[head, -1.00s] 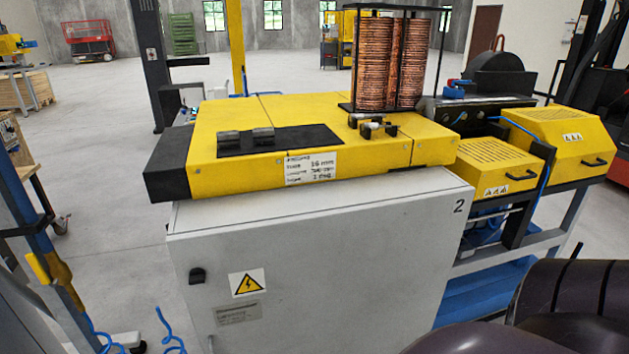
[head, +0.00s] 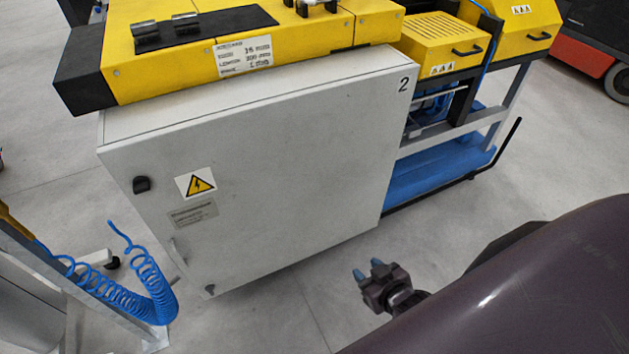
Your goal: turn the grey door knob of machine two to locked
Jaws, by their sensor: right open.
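Machine two's grey cabinet (head: 260,180) carries the number 2 at its upper right. A small dark knob (head: 141,185) sits at the upper left of its door, left of a yellow warning sign (head: 196,183). A pale grey handle-like part (head: 179,252) shows faintly lower on the door's left side; its exact shape and setting are unclear. My right gripper (head: 369,273), with blue fingertips, is open and empty. In the picture it is right of and below the door, over the floor, well away from both the knob and the handle. My left gripper is out of view.
Yellow machine housing (head: 230,55) lies on top of the cabinet. A coiled blue hose (head: 140,290) and a frame stand at the lower left, near the door's left side. A blue base (head: 440,165) is right of the cabinet. Floor before the door is clear.

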